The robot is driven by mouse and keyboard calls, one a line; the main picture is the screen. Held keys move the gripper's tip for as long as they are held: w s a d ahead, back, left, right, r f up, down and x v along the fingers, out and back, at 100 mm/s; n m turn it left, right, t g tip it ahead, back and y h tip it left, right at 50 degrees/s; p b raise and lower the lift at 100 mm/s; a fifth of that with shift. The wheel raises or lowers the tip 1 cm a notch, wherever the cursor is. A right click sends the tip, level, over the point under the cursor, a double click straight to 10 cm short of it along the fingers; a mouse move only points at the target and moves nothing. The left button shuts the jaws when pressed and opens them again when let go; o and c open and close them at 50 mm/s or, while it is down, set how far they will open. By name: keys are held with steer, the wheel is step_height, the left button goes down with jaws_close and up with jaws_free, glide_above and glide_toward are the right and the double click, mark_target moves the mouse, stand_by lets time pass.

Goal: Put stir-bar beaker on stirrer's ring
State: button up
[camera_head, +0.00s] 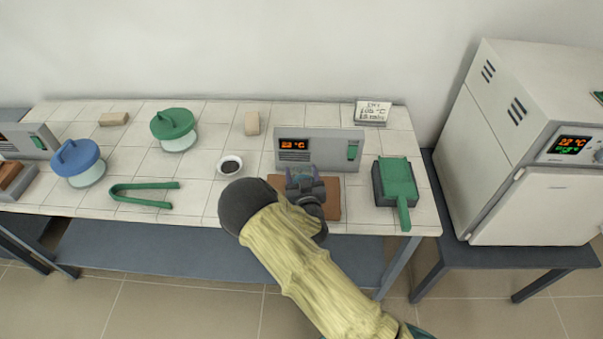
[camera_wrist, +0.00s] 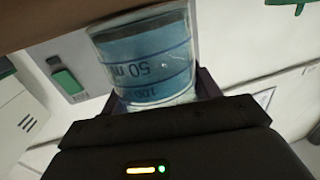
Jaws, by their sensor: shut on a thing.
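My gripper (camera_head: 304,184) is shut on a clear glass beaker (camera_head: 301,172) with blue liquid, over the stirrer's brown top plate (camera_head: 331,205). In the wrist view the beaker (camera_wrist: 148,62) shows its 50 ml and 100 marks and sits between the jaws (camera_wrist: 165,100). I cannot make out a stir bar in it. The stirrer's grey panel (camera_head: 326,144) with orange digits and a green switch stands just behind the plate. My arm and gripper hide much of the plate. I cannot see the ring or tell whether the beaker touches the plate.
A dark green box with a handle (camera_head: 395,182) stands close on the right. A small dish of dark material (camera_head: 230,165) is on the left, with green tongs (camera_head: 143,194) and green-lidded (camera_head: 173,124) and blue-lidded (camera_head: 77,157) jars beyond. A white oven (camera_head: 530,140) stands far right.

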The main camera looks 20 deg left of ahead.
steer(key=o, duration=1.1)
steer(key=shift+f, duration=0.1)
steer(key=b+v, duration=0.2)
steer(key=v, duration=1)
